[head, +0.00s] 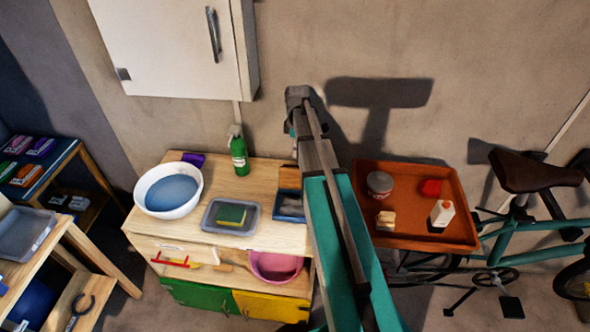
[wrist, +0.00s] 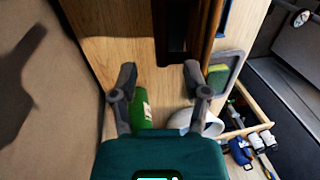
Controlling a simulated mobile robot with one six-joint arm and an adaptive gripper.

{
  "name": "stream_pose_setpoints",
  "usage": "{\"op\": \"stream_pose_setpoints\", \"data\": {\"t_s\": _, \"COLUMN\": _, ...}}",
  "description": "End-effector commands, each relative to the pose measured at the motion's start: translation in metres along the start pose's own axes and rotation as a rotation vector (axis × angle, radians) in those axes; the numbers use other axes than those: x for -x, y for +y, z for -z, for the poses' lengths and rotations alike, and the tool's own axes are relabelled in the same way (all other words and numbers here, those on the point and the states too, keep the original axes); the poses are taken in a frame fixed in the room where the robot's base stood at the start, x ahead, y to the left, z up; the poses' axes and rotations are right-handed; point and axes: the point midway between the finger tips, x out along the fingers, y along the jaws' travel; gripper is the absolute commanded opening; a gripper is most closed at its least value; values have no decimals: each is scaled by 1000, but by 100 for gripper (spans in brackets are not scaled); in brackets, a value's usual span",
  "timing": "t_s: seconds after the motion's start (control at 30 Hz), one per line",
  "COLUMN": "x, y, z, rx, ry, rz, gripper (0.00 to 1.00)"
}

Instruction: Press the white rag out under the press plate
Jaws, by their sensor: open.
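The white rag is not clearly visible; a greyish patch (head: 291,207) lies in a blue tray (head: 281,219) on the bench, partly behind my arm, and I cannot tell what it is. I cannot make out the press plate for certain. A dark upright part and a brown wooden part (wrist: 213,22) stand at the top of the wrist view and may belong to the press. My gripper (wrist: 160,82) is open and empty above the bench top, with bare wood between its fingers. In the head view I cannot clearly make out its fingers.
The wooden bench (head: 222,176) holds a white basin of water (head: 150,205), a green bottle (head: 239,158) and a grey tray with a sponge (head: 232,214). An orange tray (head: 410,177) with small items and a bicycle (head: 530,220) stand right. A white cabinet (head: 165,50) hangs above.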

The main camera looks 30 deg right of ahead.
Motion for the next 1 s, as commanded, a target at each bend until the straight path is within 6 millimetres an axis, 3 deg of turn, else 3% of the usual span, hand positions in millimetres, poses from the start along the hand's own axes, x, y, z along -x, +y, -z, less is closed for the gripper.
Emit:
{"op": "stream_pose_setpoints", "data": {"t_s": 0.6, "x": -51, "y": 0, "z": 1, "rx": 1, "ry": 0, "rz": 0, "gripper": 60}}
{"op": "stream_pose_setpoints", "data": {"t_s": 1.0, "x": -67, "y": 0, "z": 1, "rx": 1, "ry": 0, "rz": 0, "gripper": 60}}
